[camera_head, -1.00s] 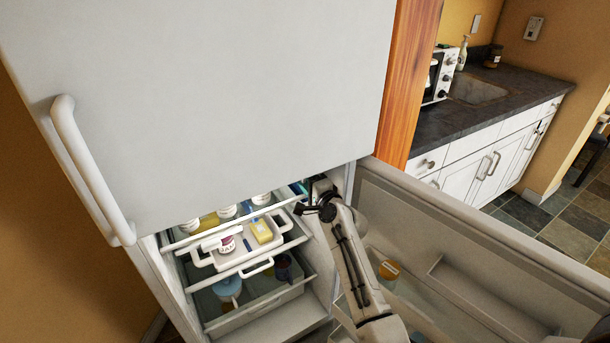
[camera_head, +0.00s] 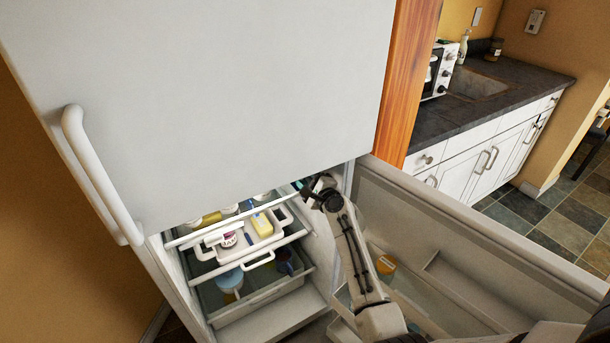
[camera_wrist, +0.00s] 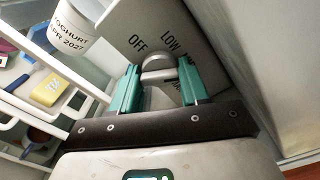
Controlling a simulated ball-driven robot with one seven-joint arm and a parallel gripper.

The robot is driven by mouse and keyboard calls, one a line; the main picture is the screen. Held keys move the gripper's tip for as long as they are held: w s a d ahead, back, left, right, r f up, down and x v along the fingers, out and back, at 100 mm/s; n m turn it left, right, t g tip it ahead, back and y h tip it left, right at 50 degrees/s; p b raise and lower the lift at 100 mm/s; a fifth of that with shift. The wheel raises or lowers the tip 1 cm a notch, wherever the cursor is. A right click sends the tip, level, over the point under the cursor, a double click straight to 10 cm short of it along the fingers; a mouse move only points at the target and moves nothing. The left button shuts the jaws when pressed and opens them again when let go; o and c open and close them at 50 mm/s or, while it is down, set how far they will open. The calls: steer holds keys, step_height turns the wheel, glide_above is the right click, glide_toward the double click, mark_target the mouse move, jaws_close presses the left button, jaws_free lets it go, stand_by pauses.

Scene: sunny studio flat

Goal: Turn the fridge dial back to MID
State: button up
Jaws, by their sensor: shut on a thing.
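The fridge dial (camera_wrist: 158,62) is a grey round knob on a grey panel (camera_wrist: 128,22) inside the fridge, seen in the wrist view. The panel reads OFF on the left and LOW at the top; further lettering at the right is partly hidden by a finger. My gripper (camera_wrist: 160,88) has its two teal fingers on either side of the dial, shut on it. In the head view my gripper (camera_head: 318,187) reaches the upper right inside of the open fridge, and the dial is hidden there. The dial's exact pointing cannot be told.
The fridge door (camera_head: 470,240) stands open to the right of my arm. A white tray (camera_head: 283,222) with a jar and a yellow block sits on a shelf left of my gripper. A yoghurt tub (camera_wrist: 72,28) is close by. The freezer door (camera_head: 220,100) is above.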

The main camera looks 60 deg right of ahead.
steer(key=shift+s+f, duration=0.1)
steer(key=o, duration=1.1)
steer(key=shift+c, duration=0.2)
steer(key=v, duration=1)
steer(key=shift+s, duration=0.3)
steer(key=shift+a, duration=0.15)
steer(key=s+a+f+n+g+y, duration=0.1)
steer(key=a+f+n+g+y, duration=0.25)
steer(key=a+n, duration=0.55)
steer(key=s+a+f+n+g+y, duration=0.1)
steer(key=a+f+n+g+y, duration=0.1)
steer(key=a+f+n+y, duration=0.65)
steer(key=s+a+n+g+h, duration=0.1)
steer(key=s+a+n+g, duration=0.2)
steer(key=s, duration=0.3)
steer(key=s+a+r+n+g+h, duration=0.1)
steer(key=s+a+n+g+h, duration=0.1)
steer(key=s, duration=0.5)
steer(key=s+a+r+n+g+h, duration=0.1)
steer(key=s+a+n+g, duration=0.3)
steer(key=s+a+n, duration=0.2)
steer(key=shift+r+g, duration=0.25)
steer(key=shift+g, duration=0.1)
